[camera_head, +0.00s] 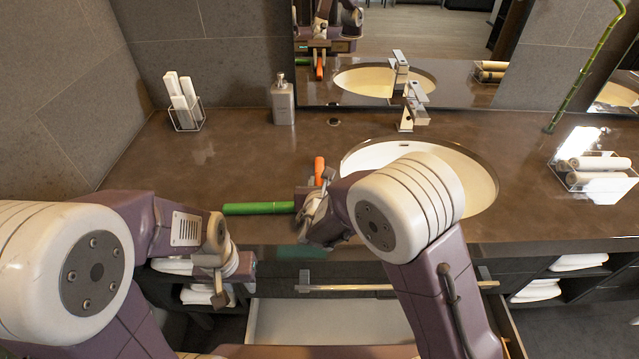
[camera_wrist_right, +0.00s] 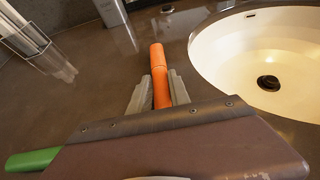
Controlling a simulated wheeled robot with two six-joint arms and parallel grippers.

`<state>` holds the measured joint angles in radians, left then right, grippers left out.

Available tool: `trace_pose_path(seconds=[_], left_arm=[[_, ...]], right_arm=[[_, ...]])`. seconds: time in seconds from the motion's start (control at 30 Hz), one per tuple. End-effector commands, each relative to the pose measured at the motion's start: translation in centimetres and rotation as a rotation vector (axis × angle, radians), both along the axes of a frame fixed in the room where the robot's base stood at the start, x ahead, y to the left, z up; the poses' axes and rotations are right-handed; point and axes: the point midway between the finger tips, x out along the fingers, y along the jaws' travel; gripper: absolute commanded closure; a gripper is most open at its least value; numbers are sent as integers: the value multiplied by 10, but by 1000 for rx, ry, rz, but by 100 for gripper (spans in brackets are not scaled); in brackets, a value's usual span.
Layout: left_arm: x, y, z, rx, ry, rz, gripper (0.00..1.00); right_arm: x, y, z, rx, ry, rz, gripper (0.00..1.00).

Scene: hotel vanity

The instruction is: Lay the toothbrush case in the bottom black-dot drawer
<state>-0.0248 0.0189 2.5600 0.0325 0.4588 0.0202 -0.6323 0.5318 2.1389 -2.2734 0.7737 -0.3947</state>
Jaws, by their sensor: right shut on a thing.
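An orange capped tube, which looks like the toothbrush case (camera_head: 319,172), stands out between the fingers of my right gripper (camera_head: 312,205) above the counter's front part. In the right wrist view the fingers are shut on both sides of the orange tube (camera_wrist_right: 160,75). An open drawer (camera_head: 330,322) with a pale, empty-looking interior shows low in front of the vanity, partly covered by my right arm. No black dot is visible on it. My left gripper (camera_head: 222,292) points down beside the drawer's left side; its finger gap is unclear.
A green tube (camera_head: 258,208) lies near the counter's front edge, left of my right gripper. A bar handle (camera_head: 345,288) crosses above the open drawer. Towel shelves flank the drawers.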

Motion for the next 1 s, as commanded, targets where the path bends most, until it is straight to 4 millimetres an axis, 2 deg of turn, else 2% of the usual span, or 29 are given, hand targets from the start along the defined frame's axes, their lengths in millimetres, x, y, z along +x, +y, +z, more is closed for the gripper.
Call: trace_pose_path(seconds=[0.13, 0.17, 0.2, 0.23, 0.5, 0.63, 0.77, 1.0], left_arm=[[0, 0, -6, 0, 0, 0, 64], [0, 0, -5, 0, 0, 0, 64], [0, 0, -4, 0, 0, 0, 64], [0, 0, -4, 0, 0, 0, 64], [0, 0, -4, 0, 0, 0, 64], [0, 0, 3, 0, 0, 0, 64], [0, 0, 1, 0, 0, 0, 64], [0, 0, 7, 0, 0, 0, 64]], right_arm=[[0, 0, -5, 0, 0, 0, 100], [0, 0, -3, 0, 0, 0, 72], [0, 0, -3, 0, 0, 0, 60], [0, 0, -3, 0, 0, 0, 55], [0, 0, -2, 0, 0, 0, 55], [-2, 0, 4, 0, 0, 1, 55], [-24, 2, 13, 1, -1, 4, 55], [-75, 2, 39, 2, -2, 6, 55]])
